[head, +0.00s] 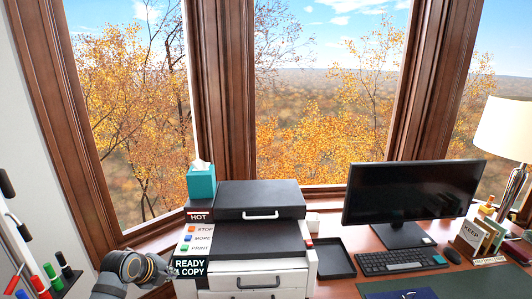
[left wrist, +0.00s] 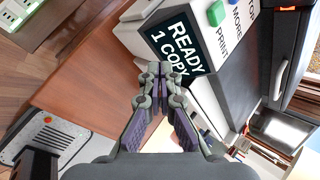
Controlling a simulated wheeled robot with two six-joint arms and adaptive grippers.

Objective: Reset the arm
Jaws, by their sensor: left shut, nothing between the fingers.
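My left gripper (left wrist: 159,72) is shut and empty in the left wrist view, its fingertips together in front of the printer's READY 1 COPY label (left wrist: 174,50). In the head view my left gripper (head: 167,270) shows at the lower left, just left of the printer (head: 245,238). I cannot tell whether it touches the printer. The printer is black and white, with STOP, MORE and PRINT buttons on its left side. My right gripper is in neither view.
A teal tissue box (head: 201,184) stands on the printer's back left. A black tray (head: 334,258), monitor (head: 410,192), keyboard (head: 400,261) and lamp (head: 506,130) are to the right on the desk. Markers (head: 41,286) are at the far left. Windows stand behind.

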